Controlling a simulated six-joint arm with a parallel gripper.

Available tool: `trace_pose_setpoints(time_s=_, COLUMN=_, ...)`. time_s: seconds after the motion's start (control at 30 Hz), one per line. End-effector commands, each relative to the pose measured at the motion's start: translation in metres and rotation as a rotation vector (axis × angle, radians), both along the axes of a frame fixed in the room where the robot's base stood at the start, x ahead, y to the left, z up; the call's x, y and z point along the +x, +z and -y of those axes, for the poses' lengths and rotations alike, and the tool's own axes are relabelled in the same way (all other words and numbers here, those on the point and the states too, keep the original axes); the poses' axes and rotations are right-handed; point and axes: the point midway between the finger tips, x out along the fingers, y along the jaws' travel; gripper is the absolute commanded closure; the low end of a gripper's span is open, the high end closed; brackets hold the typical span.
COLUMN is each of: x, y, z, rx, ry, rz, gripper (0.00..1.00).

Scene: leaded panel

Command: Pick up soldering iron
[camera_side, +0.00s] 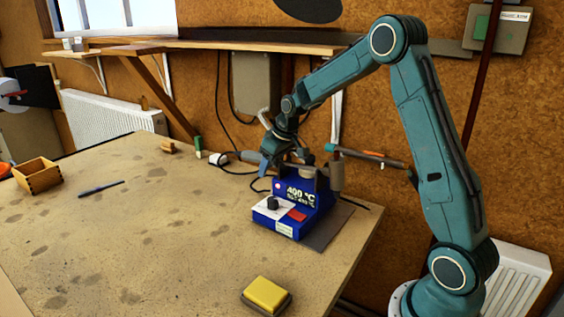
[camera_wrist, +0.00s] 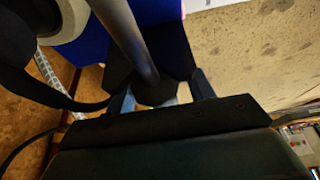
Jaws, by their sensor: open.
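The blue soldering station (camera_side: 295,207) stands on a dark mat near the right edge of the bench, its front reading 400 °C. My gripper (camera_side: 268,165) is low at the back left of the station. In the wrist view my gripper (camera_wrist: 163,92) is open, with a blue-grey finger on each side. A smooth grey rod (camera_wrist: 127,38), which looks like part of the soldering iron or its holder, slants down to a dark end between the fingers. I cannot tell whether the fingers touch it. The side view leaves the iron's outline unclear behind my wrist.
A yellow sponge in a dark tray (camera_side: 266,294) lies at the front edge. Black cables run behind. The bench middle is clear.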

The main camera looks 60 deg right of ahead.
Motion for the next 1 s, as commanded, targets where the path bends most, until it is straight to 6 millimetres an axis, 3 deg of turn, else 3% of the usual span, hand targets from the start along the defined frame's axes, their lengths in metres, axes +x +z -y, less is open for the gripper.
trace_pose_setpoints(time_s=0.37, x=-0.0002, y=0.0004, z=0.0000, rx=0.000, ry=0.000, rz=0.000, gripper=0.47)
trace_pose_setpoints(time_s=0.63, x=-0.0003, y=0.0004, z=0.0000, rx=0.000, ry=0.000, rz=0.000, gripper=1.00)
trace_pose_setpoints(time_s=1.0, x=0.0001, y=0.0046, z=0.0001, rx=-0.001, ry=0.000, rz=0.001, gripper=1.00)
